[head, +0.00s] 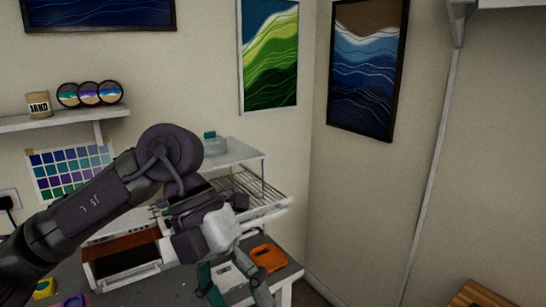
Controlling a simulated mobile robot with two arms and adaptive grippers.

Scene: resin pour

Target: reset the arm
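My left arm reaches in from the left across the workbench. Its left gripper (236,293) points down over the right part of the bench, with its two fingers spread apart. A pale flat piece (229,277) shows between the fingers, seemingly on the bench below; I cannot tell its exact distance from them. The fingertips are close to the bottom edge of the picture. My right gripper is not in view.
The grey workbench (286,272) carries an orange holder (268,258), a white tray with dark and brown contents (125,268), and a wire rack (262,193). A wall shelf (60,119) is at left. A wooden surface (480,294) is at lower right.

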